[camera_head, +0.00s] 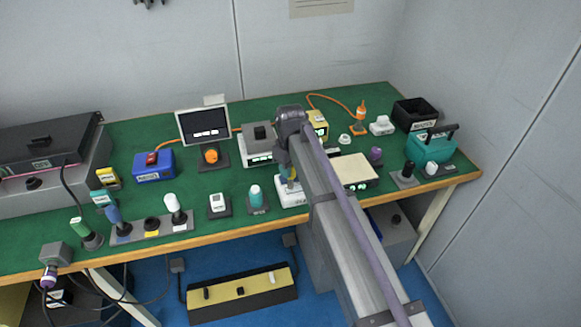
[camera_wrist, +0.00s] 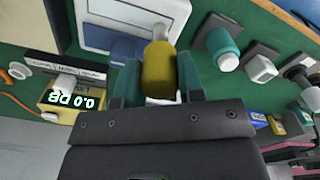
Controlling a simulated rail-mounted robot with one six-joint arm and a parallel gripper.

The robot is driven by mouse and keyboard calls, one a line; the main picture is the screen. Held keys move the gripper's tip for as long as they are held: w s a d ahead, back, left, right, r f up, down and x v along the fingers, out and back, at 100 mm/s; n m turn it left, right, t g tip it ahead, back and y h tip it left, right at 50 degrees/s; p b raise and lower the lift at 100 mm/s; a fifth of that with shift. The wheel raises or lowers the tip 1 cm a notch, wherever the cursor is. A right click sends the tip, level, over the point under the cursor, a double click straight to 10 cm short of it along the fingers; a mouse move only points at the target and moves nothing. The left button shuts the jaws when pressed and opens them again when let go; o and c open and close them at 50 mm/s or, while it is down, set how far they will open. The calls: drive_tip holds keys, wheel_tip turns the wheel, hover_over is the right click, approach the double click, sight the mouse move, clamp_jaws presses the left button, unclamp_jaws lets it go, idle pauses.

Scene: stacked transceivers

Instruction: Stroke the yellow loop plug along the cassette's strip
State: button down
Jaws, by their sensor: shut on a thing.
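My gripper (camera_wrist: 158,82) is shut on the yellow loop plug (camera_wrist: 158,68), which sits between its two teal fingers in the wrist view. The plug's pale tip points away from the gripper. A white cassette (camera_wrist: 91,39) with a blue-grey inner face lies beyond the fingers, and the tip overlaps its right part in this view. I cannot tell whether the tip touches it. In the head view my gripper (camera_head: 288,172) is low over the cassette (camera_head: 293,198) near the table's front edge; the arm and gripper hide part of it. The strip is not clearly distinguishable.
A flat cream-topped box (camera_head: 353,170) is to the right. A yellow meter (camera_wrist: 63,100) reads 0.0 dB. Green table shows between the items.

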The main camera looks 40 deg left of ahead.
drive_tip(key=shift+f+b, duration=0.6)
drive_tip(key=shift+b, duration=0.15)
idle(0.9)
drive_tip(key=shift+w+d, duration=0.35)
drive_tip(key=shift+w, duration=0.25)
drive_tip(key=shift+w+d, duration=0.35)
drive_tip(key=shift+w, duration=0.2)
drive_tip(key=shift+w, duration=0.1)
drive_tip(key=shift+w+d+r, duration=0.1)
drive_tip(key=shift+w+d, duration=0.6)
drive_tip(key=shift+w, duration=0.35)
drive_tip(key=shift+w+d, duration=0.35)
drive_tip(key=shift+w, duration=0.2)
drive_tip(key=shift+w+d, duration=0.35)
drive_tip(key=shift+w, duration=0.2)
